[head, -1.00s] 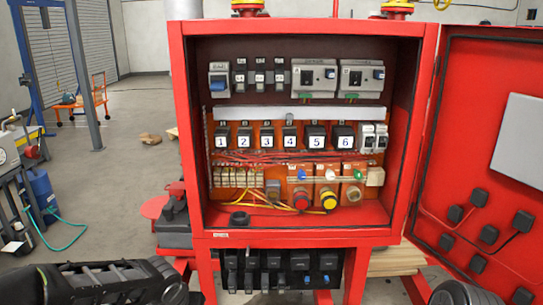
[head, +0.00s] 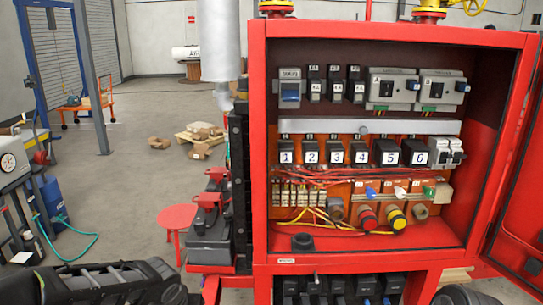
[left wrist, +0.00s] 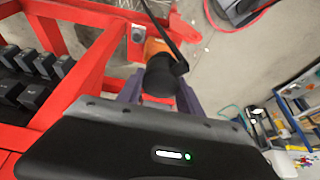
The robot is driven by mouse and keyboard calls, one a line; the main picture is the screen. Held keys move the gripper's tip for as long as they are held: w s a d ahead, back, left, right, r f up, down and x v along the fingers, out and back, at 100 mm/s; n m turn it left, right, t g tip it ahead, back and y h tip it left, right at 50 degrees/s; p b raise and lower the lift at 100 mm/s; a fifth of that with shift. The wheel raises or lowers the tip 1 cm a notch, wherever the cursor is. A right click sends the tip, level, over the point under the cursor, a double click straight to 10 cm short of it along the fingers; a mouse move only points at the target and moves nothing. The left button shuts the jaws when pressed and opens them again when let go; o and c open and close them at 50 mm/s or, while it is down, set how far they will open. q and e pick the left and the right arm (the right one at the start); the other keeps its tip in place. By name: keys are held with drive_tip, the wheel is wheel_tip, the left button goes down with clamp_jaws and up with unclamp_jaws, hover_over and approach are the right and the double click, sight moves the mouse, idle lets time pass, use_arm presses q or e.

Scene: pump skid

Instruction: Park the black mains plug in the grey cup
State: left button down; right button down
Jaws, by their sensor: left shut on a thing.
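In the left wrist view my left gripper (left wrist: 160,95) is shut on the black mains plug (left wrist: 160,78), a dark rounded body. A black cable (left wrist: 158,22) runs up from beside it. An orange part (left wrist: 155,48) shows just beyond the plug; I cannot tell whether they touch. A small grey fitting with a dark round spot (left wrist: 137,34) sits on the red frame, just past the orange part; I cannot tell if it is the grey cup. In the head view only my left arm shows, at the lower left. My right gripper is out of view.
The red cabinet (head: 259,150) stands open at right, with numbered breakers inside and a black ring-like part (head: 302,242) on its floor. Red frame bars (left wrist: 85,80) lie close left of my left gripper. Open concrete floor (head: 140,190) lies left of the cabinet.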

use_arm(q)
drive_tip(key=r, duration=0.4)
drive_tip(key=shift+w, duration=0.2)
drive_tip(key=shift+s+r, duration=0.1)
drive_tip(key=shift+r, duration=0.2)
drive_tip(key=shift+s+f, duration=0.1)
drive_tip(key=shift+f, duration=2.55)
drive_tip(key=shift+r, duration=0.1)
